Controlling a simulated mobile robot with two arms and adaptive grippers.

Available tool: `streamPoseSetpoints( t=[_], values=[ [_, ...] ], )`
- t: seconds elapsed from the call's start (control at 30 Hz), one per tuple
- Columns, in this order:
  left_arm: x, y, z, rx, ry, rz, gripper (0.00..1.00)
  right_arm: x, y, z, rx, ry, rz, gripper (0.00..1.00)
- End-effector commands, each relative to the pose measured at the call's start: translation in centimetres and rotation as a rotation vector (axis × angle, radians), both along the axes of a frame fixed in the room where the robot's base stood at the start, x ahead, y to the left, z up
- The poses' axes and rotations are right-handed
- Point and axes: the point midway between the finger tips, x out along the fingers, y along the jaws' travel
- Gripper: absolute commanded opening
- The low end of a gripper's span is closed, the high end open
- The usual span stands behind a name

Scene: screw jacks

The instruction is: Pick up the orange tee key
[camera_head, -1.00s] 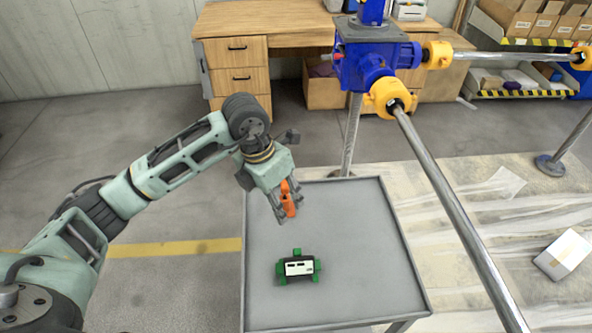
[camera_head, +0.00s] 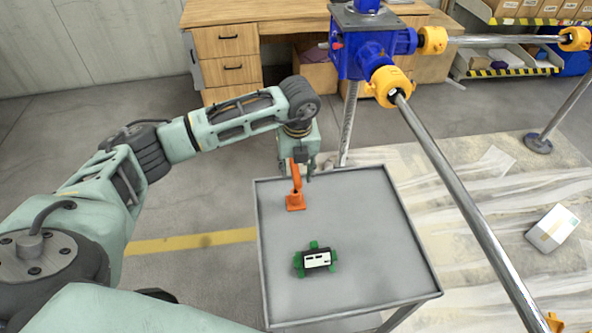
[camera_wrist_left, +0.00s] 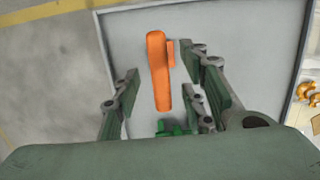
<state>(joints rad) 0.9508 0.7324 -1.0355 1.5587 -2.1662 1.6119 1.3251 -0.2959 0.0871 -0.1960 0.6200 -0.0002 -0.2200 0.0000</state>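The orange tee key (camera_head: 295,202) is on the grey tray table (camera_head: 345,210), near its far left corner. A narrow upright part rises from a wider base toward my left gripper (camera_head: 298,170). The gripper is above the key and partly overlaps its top in the head view. In the left wrist view the orange tee key (camera_wrist_left: 159,70) appears in the gap between the spread fingers of the left gripper (camera_wrist_left: 160,98). Gaps show on both sides of it, so the gripper looks open and empty. My right gripper is not in view.
A green device with a white label (camera_head: 316,258) sits on the tray in front of the key. A blue screw jack (camera_head: 362,55) with yellow couplings and a long steel shaft (camera_head: 470,215) runs along the right. A wooden desk (camera_head: 228,50) stands behind.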

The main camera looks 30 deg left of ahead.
Motion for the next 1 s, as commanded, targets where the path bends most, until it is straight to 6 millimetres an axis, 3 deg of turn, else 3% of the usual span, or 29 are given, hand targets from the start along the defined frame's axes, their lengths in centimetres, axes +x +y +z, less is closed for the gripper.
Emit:
streamPoseSetpoints(
  t=[0.2, 0.43, 0.87, 1.0],
  values=[
    [0.3, 0.2, -2.2, 0.000, 0.000, -0.001, 0.39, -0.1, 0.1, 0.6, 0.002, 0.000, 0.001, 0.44],
    [0.3, 0.2, -2.3, -0.001, 0.000, -0.002, 0.39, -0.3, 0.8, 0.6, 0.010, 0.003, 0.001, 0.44],
    [0.3, 0.2, -2.3, -0.001, -0.001, -0.001, 0.01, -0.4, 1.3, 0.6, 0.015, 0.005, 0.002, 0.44],
    [0.3, 0.2, -2.3, -0.001, -0.001, -0.001, 0.00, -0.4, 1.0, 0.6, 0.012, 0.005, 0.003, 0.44]
  ],
)
